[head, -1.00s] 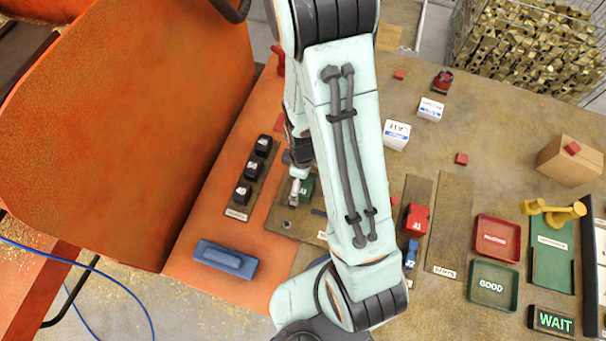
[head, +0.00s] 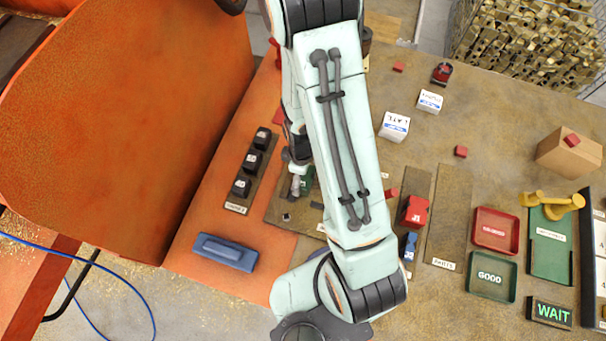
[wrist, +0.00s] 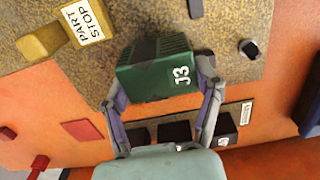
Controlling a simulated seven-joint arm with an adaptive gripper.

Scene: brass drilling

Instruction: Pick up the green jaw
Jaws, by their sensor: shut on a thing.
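The green jaw (wrist: 152,72), a block marked J3 with a ribbed top edge, is between the two fingers of my gripper (wrist: 160,84) in the wrist view. The fingers are shut on its left and right sides. In the head view only a small part of the green jaw (head: 308,176) shows beside my gripper (head: 297,184), as my own arm hides much of it. I cannot tell from these frames whether the jaw touches the plate below.
A yellow part stop (wrist: 45,36) lies near the jaw in the wrist view. Several black blocks (head: 252,161) stand in a row to the left. A blue handle-like block (head: 224,252) is at front left. The red jaw (head: 415,210) and blue jaw (head: 410,246) stand right of my arm.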

